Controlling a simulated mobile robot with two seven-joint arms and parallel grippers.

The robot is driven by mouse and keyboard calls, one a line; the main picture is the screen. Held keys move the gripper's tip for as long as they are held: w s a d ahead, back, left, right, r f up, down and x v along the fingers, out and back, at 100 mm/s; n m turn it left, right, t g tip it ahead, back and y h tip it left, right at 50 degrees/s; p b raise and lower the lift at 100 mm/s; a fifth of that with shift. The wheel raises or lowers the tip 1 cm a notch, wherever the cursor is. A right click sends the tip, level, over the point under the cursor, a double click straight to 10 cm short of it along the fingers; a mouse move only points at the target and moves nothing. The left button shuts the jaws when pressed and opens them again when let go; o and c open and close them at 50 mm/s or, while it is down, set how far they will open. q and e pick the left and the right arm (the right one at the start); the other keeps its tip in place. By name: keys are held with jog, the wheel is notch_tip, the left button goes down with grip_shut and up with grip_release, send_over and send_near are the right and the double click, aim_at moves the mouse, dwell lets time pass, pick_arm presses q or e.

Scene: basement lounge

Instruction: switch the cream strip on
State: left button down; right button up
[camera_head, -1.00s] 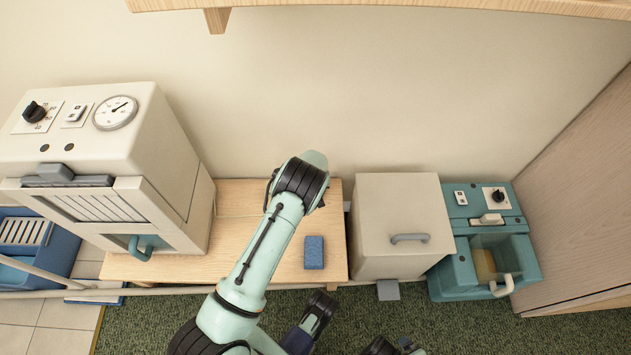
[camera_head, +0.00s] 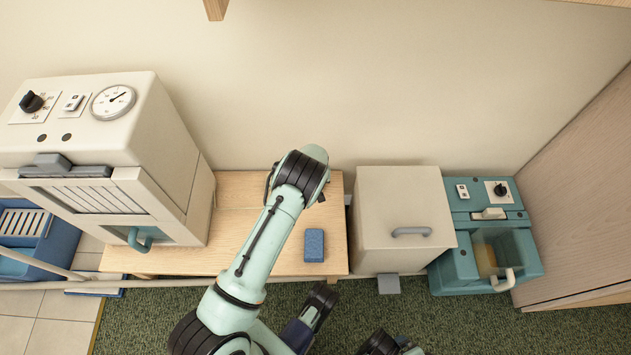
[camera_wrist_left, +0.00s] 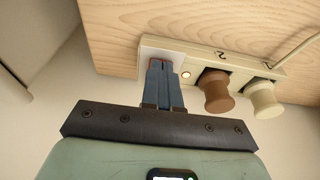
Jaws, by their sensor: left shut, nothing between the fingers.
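In the left wrist view, the cream strip (camera_wrist_left: 225,68) is fixed along a light wood surface. A brown plug (camera_wrist_left: 215,92) and a cream plug (camera_wrist_left: 264,98) sit in it. A small round light (camera_wrist_left: 186,74) on the strip glows pale yellow. My left gripper (camera_wrist_left: 160,62) is shut and empty, with its blue fingertips at the strip's left end. Thin red edges show around the tips there; the fingers hide most of the switch, so its position cannot be told. Whether the tips touch it is unclear. In the head view my left arm hides the gripper. My right gripper is not recognisable.
In the head view, a low wooden bench (camera_head: 240,190) holds a blue sponge (camera_head: 314,245). A cream oven-like appliance (camera_head: 100,140) stands left. A cream bin (camera_head: 400,205) and a teal machine (camera_head: 490,205) stand right. A wooden shelf edge (camera_head: 216,8) hangs above.

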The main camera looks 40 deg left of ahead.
pick_arm(q)
jog(key=shift+w+a+r+b, duration=0.3)
jog(key=shift+w+a+b, duration=0.05)
jog(key=shift+w+b, duration=0.1)
pick_arm(e)
jog(key=shift+f, duration=0.5)
pick_arm(q)
jog(key=shift+a+r+p, duration=0.1)
jog(key=shift+r+p, duration=0.4)
jog(key=shift+r, duration=0.25)
jog(key=p+v, duration=0.1)
jog(key=v, duration=0.2)
jog(key=shift+w+p, duration=0.1)
jog(key=shift+p, duration=0.25)
jog(key=s+d+r+p, duration=0.3)
jog(key=r, duration=0.5)
jog(key=shift+s+r, duration=0.25)
pick_arm(e)
notch_tip(320, 180, up, 7)
jog(key=s+a+y, duration=0.1)
jog(key=a, duration=0.1)
jog(key=shift+s+r+n, duration=0.2)
jog(key=shift+s+n, duration=0.1)
jog(key=shift+s, duration=0.1)
